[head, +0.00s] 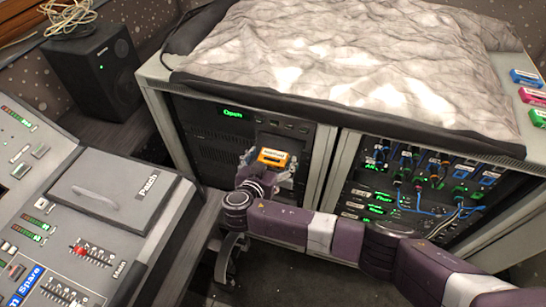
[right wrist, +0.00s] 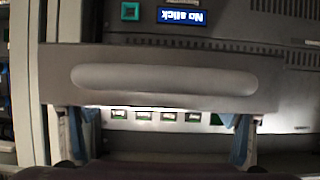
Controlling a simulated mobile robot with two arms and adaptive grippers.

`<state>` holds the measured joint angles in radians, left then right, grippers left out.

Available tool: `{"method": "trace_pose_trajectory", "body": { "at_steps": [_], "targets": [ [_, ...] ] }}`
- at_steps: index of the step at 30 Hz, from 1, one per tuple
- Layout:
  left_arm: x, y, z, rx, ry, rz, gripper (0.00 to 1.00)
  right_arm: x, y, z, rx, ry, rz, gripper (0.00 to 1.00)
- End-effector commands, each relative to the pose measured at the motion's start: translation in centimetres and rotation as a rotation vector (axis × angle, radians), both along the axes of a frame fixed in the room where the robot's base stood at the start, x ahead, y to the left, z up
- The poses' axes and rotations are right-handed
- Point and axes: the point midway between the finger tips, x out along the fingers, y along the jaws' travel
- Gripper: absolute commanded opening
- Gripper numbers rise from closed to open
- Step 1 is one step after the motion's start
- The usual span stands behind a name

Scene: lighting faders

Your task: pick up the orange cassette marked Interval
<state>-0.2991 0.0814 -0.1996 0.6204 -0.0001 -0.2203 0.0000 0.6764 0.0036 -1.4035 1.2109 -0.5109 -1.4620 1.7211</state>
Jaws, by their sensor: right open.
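The orange cassette (head: 272,157) with a pale label shows in the head view at the front of the left rack unit; its lettering is too small to read surely. My right gripper (head: 271,174) is close to it at the rack front, partly hidden by my own wrist. In the right wrist view the two fingers of this gripper (right wrist: 160,124) stand wide apart, with a grey bar-like front (right wrist: 160,50) with a long rounded recess before them. The orange cassette cannot be made out there. My left gripper is out of view.
A green "Open" display (head: 232,114) is lit on the left rack. A patch bay with cables (head: 430,170) fills the right rack. Blue (head: 525,77), pink (head: 532,97) and green (head: 538,117) cassettes lie on the right ledge. A fader console (head: 60,250) stands at left.

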Motion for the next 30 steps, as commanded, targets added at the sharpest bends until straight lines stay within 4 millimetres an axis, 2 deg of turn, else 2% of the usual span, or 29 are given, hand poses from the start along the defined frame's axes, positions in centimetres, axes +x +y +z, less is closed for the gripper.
{"method": "trace_pose_trajectory", "body": {
  "at_steps": [3,15,23,26,30],
  "targets": [
    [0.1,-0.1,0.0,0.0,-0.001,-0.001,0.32,0.0,0.0,0.0,0.0,0.0,0.0,0.81],
    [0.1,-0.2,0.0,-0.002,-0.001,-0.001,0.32,0.0,0.0,0.0,0.0,0.0,0.0,0.37],
    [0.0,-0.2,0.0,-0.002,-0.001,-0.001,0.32,0.0,0.1,0.2,0.001,0.0,0.0,0.37],
    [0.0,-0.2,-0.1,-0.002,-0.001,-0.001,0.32,0.0,0.1,1.1,0.004,-0.001,-0.002,0.37],
    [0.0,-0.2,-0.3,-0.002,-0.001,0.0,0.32,0.0,0.1,3.6,0.006,-0.003,0.0,0.37]
  ]
}}
